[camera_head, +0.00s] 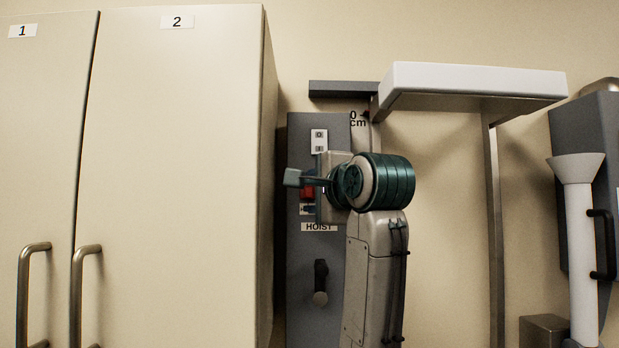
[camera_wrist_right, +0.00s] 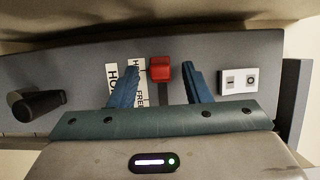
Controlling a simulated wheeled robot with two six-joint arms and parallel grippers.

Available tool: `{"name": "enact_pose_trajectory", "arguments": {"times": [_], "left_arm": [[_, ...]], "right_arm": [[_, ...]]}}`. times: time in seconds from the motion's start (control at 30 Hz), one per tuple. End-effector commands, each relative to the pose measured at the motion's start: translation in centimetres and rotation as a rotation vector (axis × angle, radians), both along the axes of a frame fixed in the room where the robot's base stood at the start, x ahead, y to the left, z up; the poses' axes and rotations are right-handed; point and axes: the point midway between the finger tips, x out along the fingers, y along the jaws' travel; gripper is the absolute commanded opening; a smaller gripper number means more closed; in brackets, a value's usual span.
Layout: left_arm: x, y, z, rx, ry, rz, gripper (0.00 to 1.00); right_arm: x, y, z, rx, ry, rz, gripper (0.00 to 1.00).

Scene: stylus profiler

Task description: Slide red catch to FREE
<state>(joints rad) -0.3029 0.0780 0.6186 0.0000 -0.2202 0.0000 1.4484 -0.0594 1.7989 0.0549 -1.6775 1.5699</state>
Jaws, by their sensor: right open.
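The red catch (camera_wrist_right: 160,69) sits on the grey hoist panel (camera_head: 308,250), at the end of a dark slot. In the right wrist view it lies between the two blue fingers of my right gripper (camera_wrist_right: 165,78), which is open, with a gap on each side of the catch. A FREE label (camera_wrist_right: 139,88) is beside the slot, partly hidden by a finger. In the head view the red catch (camera_head: 308,192) shows only in part behind my right gripper (camera_head: 302,182). My left gripper is not in view.
A dark crank handle (camera_head: 320,280) sticks out below on the panel, and a white switch plate (camera_head: 319,141) is above. A tall cabinet (camera_head: 180,180) stands close at the left. A white-topped arm (camera_head: 470,80) overhangs at upper right.

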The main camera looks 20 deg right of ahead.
Motion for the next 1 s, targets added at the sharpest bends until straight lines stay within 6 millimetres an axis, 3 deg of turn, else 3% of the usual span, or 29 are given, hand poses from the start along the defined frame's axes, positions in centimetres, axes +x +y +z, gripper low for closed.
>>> {"name": "enact_pose_trajectory", "arguments": {"times": [0.13, 0.47, 0.7, 0.87, 1.0], "left_arm": [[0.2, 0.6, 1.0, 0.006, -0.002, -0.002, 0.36], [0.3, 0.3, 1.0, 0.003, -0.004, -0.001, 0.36], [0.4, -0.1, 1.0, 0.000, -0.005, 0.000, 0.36], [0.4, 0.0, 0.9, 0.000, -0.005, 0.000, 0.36], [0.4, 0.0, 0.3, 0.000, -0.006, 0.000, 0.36]], "right_arm": [[1.3, 0.1, 0.1, -0.001, 0.001, 0.000, 0.44], [1.6, 0.2, -0.1, -0.001, -0.001, -0.001, 0.44], [1.6, 0.2, -0.1, -0.001, 0.000, 0.000, 0.00], [1.6, 0.1, -0.1, -0.001, 0.000, -0.001, 0.00], [1.2, -1.6, -0.3, -0.001, 0.000, -0.004, 0.00]]}}
